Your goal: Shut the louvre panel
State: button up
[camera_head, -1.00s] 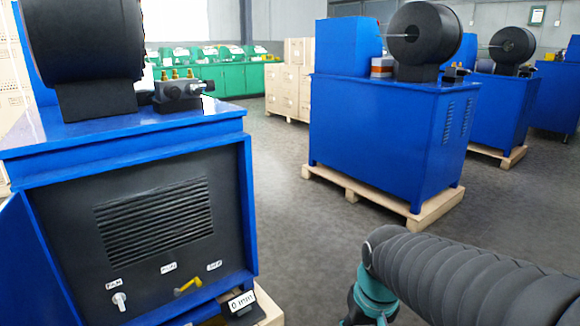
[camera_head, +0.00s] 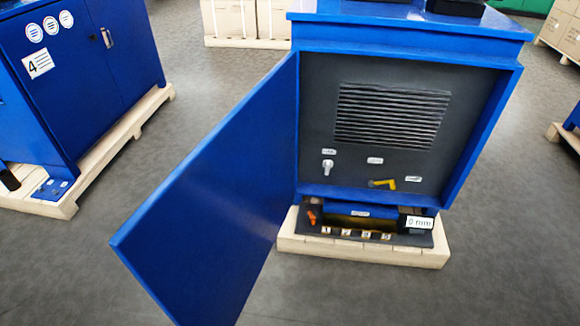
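A blue cabinet (camera_head: 511,110) stands right of centre with its front open. Its plain blue door (camera_head: 215,195) is hinged at the opening's left edge and swung wide out toward me. Inside is a dark panel (camera_head: 318,110) with a louvre (camera_head: 392,115) of horizontal slats. I cannot tell whether the slats are open or shut. Below the louvre are a white knob (camera_head: 327,167) and a yellow lever (camera_head: 382,184), each near a small label. The lever lies about level. My gripper is not in view.
A pale pallet (camera_head: 400,256) carries the cabinet. At its foot is a dark tray with numbered tags and a "0 mm" sign (camera_head: 419,222). Another blue cabinet (camera_head: 85,60), marked 4, stands on a pallet at left. Grey floor is clear between them.

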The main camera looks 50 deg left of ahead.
aim_at(199, 245)
jog(key=z, duration=1.1)
jog(key=k, duration=2.05)
jog(key=u, duration=1.25)
